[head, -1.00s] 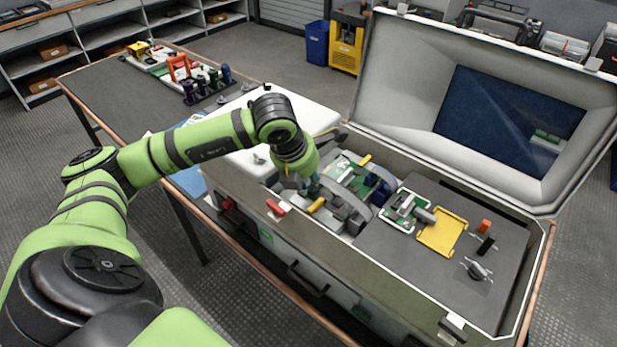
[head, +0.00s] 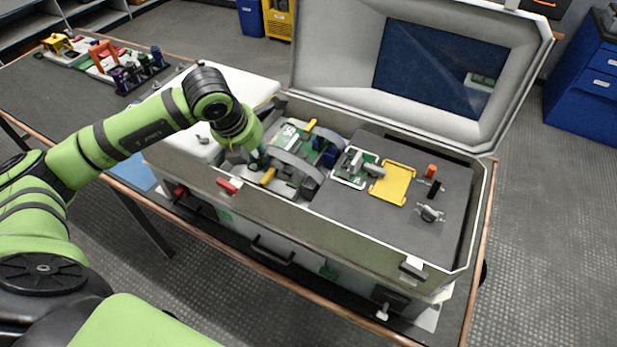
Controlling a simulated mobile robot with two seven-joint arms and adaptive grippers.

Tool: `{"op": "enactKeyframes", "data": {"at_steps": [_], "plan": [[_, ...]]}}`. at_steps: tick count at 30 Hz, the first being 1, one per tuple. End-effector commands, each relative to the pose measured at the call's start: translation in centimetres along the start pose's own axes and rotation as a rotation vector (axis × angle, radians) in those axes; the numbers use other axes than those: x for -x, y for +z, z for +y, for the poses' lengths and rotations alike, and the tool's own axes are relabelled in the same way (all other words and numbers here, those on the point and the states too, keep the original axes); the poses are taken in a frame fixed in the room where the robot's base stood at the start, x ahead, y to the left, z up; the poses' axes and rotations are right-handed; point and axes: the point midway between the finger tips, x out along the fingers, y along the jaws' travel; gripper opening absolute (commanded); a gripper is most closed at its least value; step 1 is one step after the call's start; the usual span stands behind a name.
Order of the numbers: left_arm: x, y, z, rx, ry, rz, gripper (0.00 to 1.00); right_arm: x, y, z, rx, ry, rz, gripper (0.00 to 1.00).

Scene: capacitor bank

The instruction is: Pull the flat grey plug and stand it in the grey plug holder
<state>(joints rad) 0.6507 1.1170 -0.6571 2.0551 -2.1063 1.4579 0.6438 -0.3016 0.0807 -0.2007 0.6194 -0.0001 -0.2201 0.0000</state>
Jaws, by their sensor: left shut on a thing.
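My left gripper (head: 248,160) reaches down from the left into the left end of the open grey case (head: 330,228). Its fingers are small and partly hidden. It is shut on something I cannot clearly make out. A dark green piece is close beside the fingers. Right of it are green circuit boards (head: 293,133) and curved grey bands (head: 298,165). I cannot pick out the flat grey plug or the grey plug holder for certain. My right gripper is not in view.
The raised case lid (head: 345,65) stands behind. A green-and-grey unit (head: 354,168), yellow frame (head: 393,183), orange block (head: 431,171) and grey clamp-like part (head: 430,213) sit on the case's dark panel. Coloured pieces (head: 138,74) stand on the side bench (head: 50,103).

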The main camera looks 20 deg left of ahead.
Motion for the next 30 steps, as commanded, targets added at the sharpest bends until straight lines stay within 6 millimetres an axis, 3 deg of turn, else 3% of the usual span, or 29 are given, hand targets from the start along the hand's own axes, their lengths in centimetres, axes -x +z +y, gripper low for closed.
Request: {"op": "enactKeyframes", "data": {"at_steps": [30], "plan": [[2.9,1.2,0.0,0.000,0.000,-0.002,0.00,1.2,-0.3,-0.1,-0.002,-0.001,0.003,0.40]]}}
